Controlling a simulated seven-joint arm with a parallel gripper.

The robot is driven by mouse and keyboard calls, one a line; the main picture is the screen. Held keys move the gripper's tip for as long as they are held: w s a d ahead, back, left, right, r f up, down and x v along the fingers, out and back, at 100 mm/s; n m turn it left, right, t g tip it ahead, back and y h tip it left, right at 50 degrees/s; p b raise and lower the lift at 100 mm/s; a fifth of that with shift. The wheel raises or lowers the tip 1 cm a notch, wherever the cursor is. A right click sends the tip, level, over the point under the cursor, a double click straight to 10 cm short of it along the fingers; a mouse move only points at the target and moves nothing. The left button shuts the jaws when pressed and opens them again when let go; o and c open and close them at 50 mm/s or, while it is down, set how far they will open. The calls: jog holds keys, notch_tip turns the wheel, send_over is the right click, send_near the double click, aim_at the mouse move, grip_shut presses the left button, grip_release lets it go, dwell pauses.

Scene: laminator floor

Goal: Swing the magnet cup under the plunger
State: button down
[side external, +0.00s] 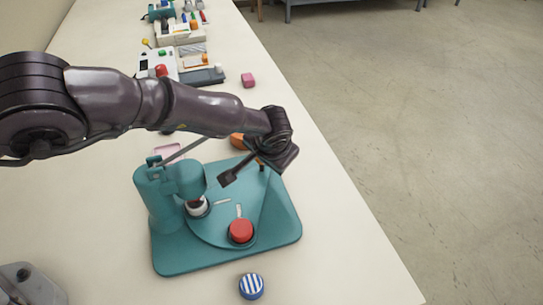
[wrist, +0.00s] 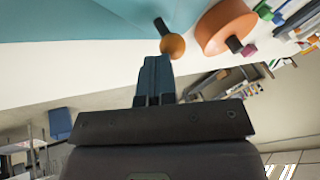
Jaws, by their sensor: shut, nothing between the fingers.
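The teal press (side external: 160,205) stands on the table, with a column and a head at its left. The plunger (side external: 197,207), white and dark, shows below the head. A red round piece (side external: 241,231) sits on the swing plate (side external: 220,235), to the right of and nearer than the plunger. I cannot tell for sure which cup is the magnet cup. A small orange ball knob (wrist: 172,46) on a dark stem rises from the teal part. My gripper (side external: 227,178) is shut and empty above the plate; in the wrist view its fingertips (wrist: 157,63) are beside the knob, apparently apart from it.
A blue-and-white striped disc (side external: 251,286) lies in front of the base. An orange disc (side external: 237,141) lies behind it, also in the wrist view (wrist: 226,27). The table's right edge is close to the base.

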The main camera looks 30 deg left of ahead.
jog(key=d, duration=0.1)
jog(key=d+r, duration=0.2)
jog(key=d, duration=0.1)
jog(key=shift+s+r, duration=0.25)
jog(key=shift+s, duration=0.15)
jog(key=v, duration=0.9)
jog(key=s+a+r+n+g+h, duration=0.1)
jog(key=s+a+r, duration=0.2)
jog(key=a+r, duration=0.6)
jog(key=s+a+r+n+h, duration=0.1)
jog(key=s+a+r, duration=0.2)
jog(key=a+r, duration=0.55)
jog(key=s+a, duration=0.6)
jog(key=s, duration=0.5)
jog(key=s+a+r+t+h, duration=0.1)
jog(key=s+a, duration=0.6)
jog(key=s, duration=0.3)
jog(key=shift+s+t, duration=0.3)
jog(key=shift+s, duration=0.05)
